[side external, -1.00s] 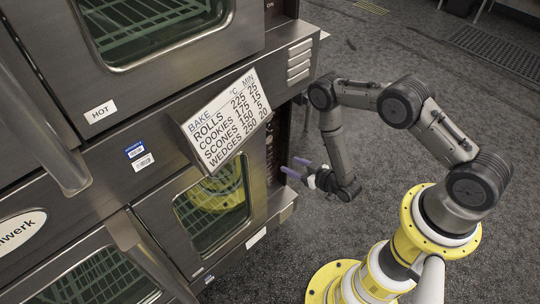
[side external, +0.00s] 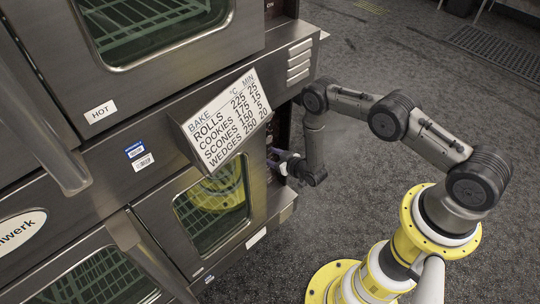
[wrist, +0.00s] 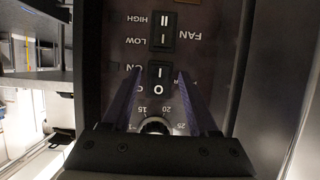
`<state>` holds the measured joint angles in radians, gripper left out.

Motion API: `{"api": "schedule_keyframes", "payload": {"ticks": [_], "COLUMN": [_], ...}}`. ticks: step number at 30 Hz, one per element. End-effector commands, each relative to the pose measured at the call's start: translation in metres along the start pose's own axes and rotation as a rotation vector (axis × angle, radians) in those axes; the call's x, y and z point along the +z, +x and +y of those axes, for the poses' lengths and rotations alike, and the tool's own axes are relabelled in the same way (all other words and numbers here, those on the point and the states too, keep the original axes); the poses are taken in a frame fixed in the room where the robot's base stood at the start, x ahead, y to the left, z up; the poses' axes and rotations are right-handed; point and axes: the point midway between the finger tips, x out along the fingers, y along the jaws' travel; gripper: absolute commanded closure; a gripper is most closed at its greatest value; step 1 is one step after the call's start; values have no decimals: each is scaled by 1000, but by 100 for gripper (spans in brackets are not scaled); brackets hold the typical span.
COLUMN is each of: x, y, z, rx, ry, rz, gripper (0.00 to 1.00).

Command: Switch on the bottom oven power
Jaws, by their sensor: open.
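The bottom oven (side external: 150,215) stands at the left in the side view. Its control panel is on the oven's right side and mostly hidden there. In the wrist view a black rocker switch (wrist: 158,79) marked I and O sits on the dark panel (wrist: 215,40). My gripper (wrist: 158,75) is open and empty, its two purple fingers on either side of this switch. I cannot tell whether the fingers touch the panel. In the side view my gripper (side external: 277,160) is at the panel, its fingertips partly hidden.
A fan switch (wrist: 162,31) marked HIGH and LOW is above the rocker switch in the wrist view. A round timer knob (wrist: 155,125) is below it, partly hidden by my gripper. A bake-times sign (side external: 228,120) juts from the oven front. The floor (side external: 370,50) behind my arm is clear.

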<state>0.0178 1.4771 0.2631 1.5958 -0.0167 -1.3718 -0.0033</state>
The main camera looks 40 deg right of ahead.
Motion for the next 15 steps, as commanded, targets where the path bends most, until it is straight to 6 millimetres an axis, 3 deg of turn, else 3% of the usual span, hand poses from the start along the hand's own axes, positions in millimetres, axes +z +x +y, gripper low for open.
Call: {"api": "schedule_keyframes", "payload": {"ticks": [3, 13, 15], "x": [0, 0, 0], "y": [0, 0, 0], "z": [0, 0, 0], "rx": [0, 0, 0], "ry": [0, 0, 0], "rz": [0, 1, 1], "gripper": [40, 99, 100]}}
